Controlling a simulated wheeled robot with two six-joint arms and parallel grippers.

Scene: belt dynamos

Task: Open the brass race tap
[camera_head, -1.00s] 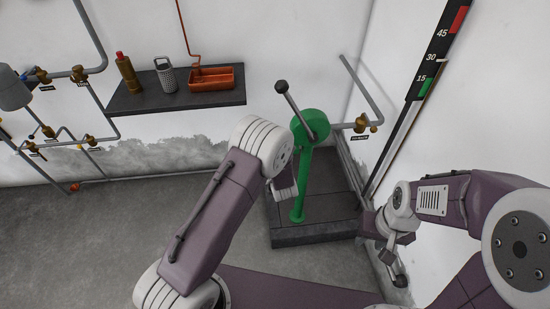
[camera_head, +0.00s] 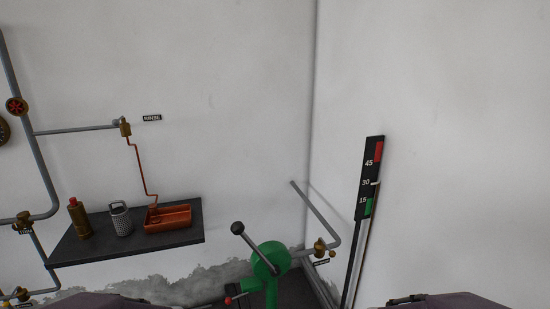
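Several brass taps show, and I cannot tell by label which is the race tap. One brass tap (camera_head: 320,247) is on the grey pipe beside the green hand pump, with a small label under it too small to read. Another brass tap (camera_head: 24,222) is on the pipework at the far left, and a further brass valve (camera_head: 20,294) is below it. A brass fitting (camera_head: 125,128) is on the upper pipe, beside a label reading RINSE. Neither gripper is in view; only purple parts of my arms show at the bottom edge.
A dark shelf (camera_head: 196,235) holds a brass bottle (camera_head: 79,218), a grey perforated cylinder (camera_head: 121,219) and a copper tray (camera_head: 177,216). The green pump (camera_head: 268,262) has a ball-ended lever. A scale board (camera_head: 369,180) stands at the right wall. A red handwheel (camera_head: 15,106) is upper left.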

